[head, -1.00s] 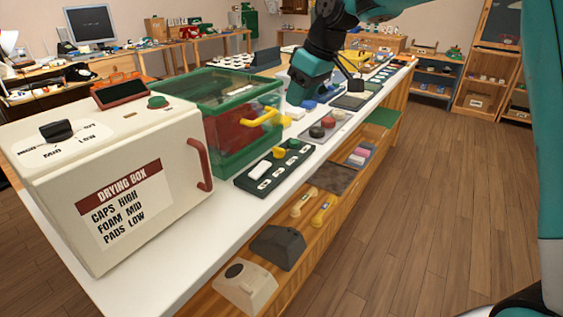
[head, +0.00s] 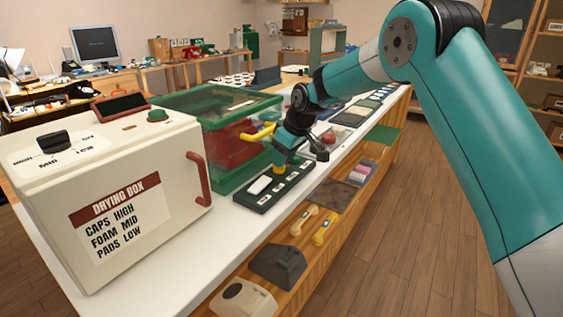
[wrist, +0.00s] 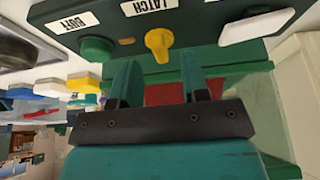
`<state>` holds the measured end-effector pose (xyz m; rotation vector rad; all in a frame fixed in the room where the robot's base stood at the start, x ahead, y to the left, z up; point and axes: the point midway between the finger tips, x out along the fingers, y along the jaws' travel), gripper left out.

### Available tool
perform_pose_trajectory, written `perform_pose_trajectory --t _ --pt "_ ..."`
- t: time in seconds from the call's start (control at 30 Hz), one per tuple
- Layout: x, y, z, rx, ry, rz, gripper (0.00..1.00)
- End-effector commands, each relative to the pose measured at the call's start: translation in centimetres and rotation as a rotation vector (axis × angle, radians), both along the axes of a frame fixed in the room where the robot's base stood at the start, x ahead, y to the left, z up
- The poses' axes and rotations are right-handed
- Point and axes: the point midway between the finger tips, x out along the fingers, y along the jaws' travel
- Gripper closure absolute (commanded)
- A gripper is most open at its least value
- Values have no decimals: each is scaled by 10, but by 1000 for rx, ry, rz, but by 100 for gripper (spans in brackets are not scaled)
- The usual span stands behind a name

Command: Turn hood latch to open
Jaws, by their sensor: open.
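The yellow latch knob (wrist: 158,42) sits on a dark control panel (wrist: 215,20) beside a label reading LATCH. In the head view the panel (head: 243,199) lies on the bench in front of the green-framed clear hood (head: 225,173), which has a yellow handle (head: 257,133). The hood looks closed. My gripper (wrist: 160,72) is open and empty, its two fingers pointing at the yellow knob, one toward each side. The knob's contact with them cannot be told.
The white drying box (head: 120,185) with a red handle stands left of the hood. A red block (head: 235,140) shows inside the hood. Pads and caps lie along the bench beyond my gripper. Wooden floor is clear at right.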

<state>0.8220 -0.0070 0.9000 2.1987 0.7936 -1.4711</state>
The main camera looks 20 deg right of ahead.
Motion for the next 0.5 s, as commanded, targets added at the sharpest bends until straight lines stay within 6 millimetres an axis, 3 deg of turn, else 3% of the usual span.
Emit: perform_pose_trajectory --t 0.2,0.5 --pt "7 5 -20 1 -1 0 58" --pt "7 6 -23 0 -1 0 58"
